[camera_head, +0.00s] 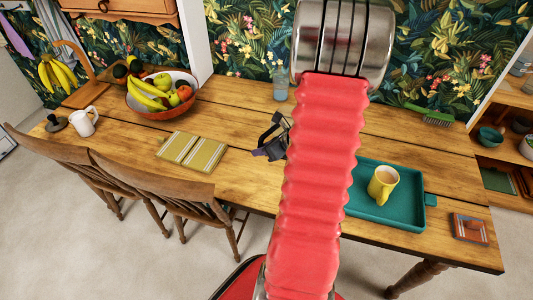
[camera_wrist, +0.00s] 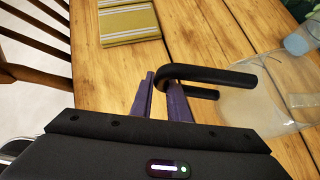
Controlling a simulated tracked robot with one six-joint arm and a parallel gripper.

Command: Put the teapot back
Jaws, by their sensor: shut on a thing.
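The teapot has a clear glass body (camera_wrist: 262,108) and a black curved handle (camera_wrist: 215,76), seen in the wrist view. My gripper (camera_wrist: 160,88) has its purple fingers shut on the handle's near end. The glass body is to the right of the fingers, and table planks show through it. I cannot tell whether its base touches the table. In the head view my gripper (camera_head: 268,148) is over the middle of the table, and my red arm hides most of the teapot.
The wooden table (camera_head: 232,120) holds a folded striped cloth (camera_head: 192,151), a fruit bowl (camera_head: 162,93), a white jug (camera_head: 84,121) and a glass (camera_head: 281,88). Chairs (camera_head: 180,192) line the front left.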

